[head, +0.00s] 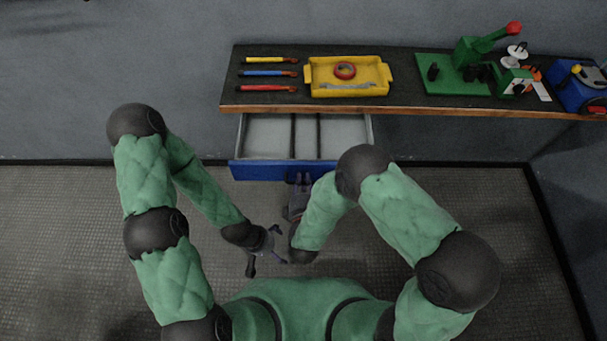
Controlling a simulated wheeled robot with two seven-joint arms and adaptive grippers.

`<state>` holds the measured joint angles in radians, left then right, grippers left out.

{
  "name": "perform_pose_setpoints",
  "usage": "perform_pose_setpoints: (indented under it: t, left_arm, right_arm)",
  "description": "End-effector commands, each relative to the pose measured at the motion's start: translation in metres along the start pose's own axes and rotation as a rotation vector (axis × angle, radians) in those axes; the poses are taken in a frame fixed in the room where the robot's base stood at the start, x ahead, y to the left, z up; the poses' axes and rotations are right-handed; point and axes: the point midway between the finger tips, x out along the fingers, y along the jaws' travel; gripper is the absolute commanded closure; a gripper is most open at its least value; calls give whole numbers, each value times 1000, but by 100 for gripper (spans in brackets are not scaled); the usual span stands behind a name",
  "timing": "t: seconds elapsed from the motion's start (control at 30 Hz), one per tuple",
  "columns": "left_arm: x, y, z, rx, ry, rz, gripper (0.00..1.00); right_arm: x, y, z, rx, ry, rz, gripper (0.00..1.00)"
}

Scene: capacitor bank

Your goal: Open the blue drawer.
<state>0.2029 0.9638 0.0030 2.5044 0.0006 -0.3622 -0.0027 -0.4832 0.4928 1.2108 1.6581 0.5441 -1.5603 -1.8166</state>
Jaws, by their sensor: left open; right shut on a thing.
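The blue drawer (262,171) sits under the front edge of the workbench and is pulled out, with its pale, divided, empty-looking interior (265,137) showing. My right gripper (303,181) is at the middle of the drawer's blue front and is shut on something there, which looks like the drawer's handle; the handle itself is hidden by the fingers. My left gripper (278,245) is open and empty, lower and to the left, apart from the drawer and above the floor.
The dark workbench (400,95) holds several screwdriver-like tools (268,73) and a yellow tray (318,76) with a red tape roll (345,71). A green fixture with a red-knobbed lever (470,52) and a blue box (580,92) stand at right. The floor in front is clear.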

Motion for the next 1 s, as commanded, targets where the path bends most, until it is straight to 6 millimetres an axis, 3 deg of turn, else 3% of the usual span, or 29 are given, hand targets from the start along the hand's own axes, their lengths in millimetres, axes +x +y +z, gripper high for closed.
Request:
perform_pose_setpoints:
  t: [0.2,0.53,0.57,0.63,1.0]
  left_arm:
    - [-5,2,-1,0,3,0,0]
    - [-5,2,-1,0,2,0,0]
    - [-5,2,-1,0,2,0,0]
    - [-4,2,-1,0,2,0,0]
    - [-5,2,-1,0,2,0,0]
  right_arm:
    - [-20,-4,-1,0,1,0,100]
    - [-21,-5,0,1,-1,0,100]
    - [-21,-5,0,1,-1,0,76]
    - [-21,-5,0,1,-1,0,57]
    - [-21,-2,0,2,-1,4,57]
